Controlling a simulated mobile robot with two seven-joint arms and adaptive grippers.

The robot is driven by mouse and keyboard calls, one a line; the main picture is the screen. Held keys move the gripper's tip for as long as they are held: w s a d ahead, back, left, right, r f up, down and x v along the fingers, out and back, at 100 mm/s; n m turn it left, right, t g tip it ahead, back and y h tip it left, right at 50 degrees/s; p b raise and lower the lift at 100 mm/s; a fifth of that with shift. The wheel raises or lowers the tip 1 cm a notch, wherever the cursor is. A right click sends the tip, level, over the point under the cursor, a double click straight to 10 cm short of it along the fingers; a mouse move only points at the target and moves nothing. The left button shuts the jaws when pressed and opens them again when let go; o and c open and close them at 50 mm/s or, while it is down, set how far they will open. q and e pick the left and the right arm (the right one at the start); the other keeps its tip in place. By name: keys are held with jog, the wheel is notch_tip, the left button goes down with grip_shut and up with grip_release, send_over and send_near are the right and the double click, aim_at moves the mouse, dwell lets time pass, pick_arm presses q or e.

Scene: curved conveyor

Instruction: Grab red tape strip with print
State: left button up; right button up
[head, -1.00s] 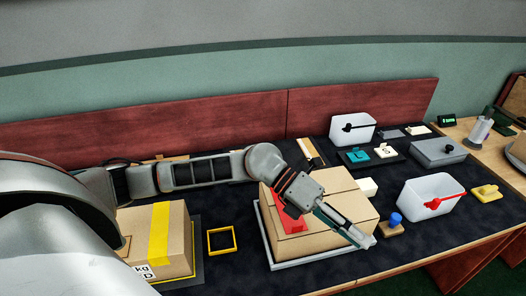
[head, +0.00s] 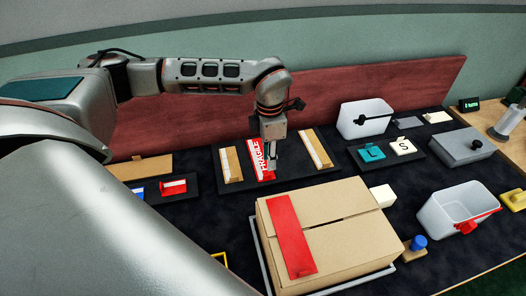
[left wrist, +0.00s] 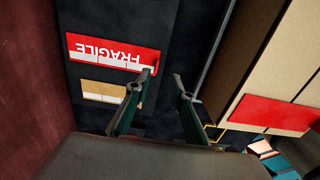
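The red tape strip with white FRAGILE print (head: 256,158) lies on a dark tray (head: 208,186) behind the large box. In the left wrist view the strip (left wrist: 105,48) is upper left, its print upside down. My left gripper (head: 271,166) points down over the strip's right side in the head view and partly hides it. In the left wrist view its two fingers (left wrist: 160,88) are apart with nothing between them. The left fingertip appears close to the strip's end; whether it touches cannot be told. My right gripper is not in view.
Tan strips flank the red one, left (head: 231,165) and right (head: 317,150). A cardboard box (head: 345,215) with a plain red strip (head: 292,236) stands in front. White bins (head: 364,120) and (head: 440,212) stand right. A red backboard (head: 390,87) rises behind.

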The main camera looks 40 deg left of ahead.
aim_at(269, 173)
pick_arm(q)
jog(key=shift+a+f, duration=0.15)
jog(key=shift+f, duration=1.65)
notch_tip(269, 173, down, 4)
jog(key=shift+w+f, duration=0.15)
grip_shut()
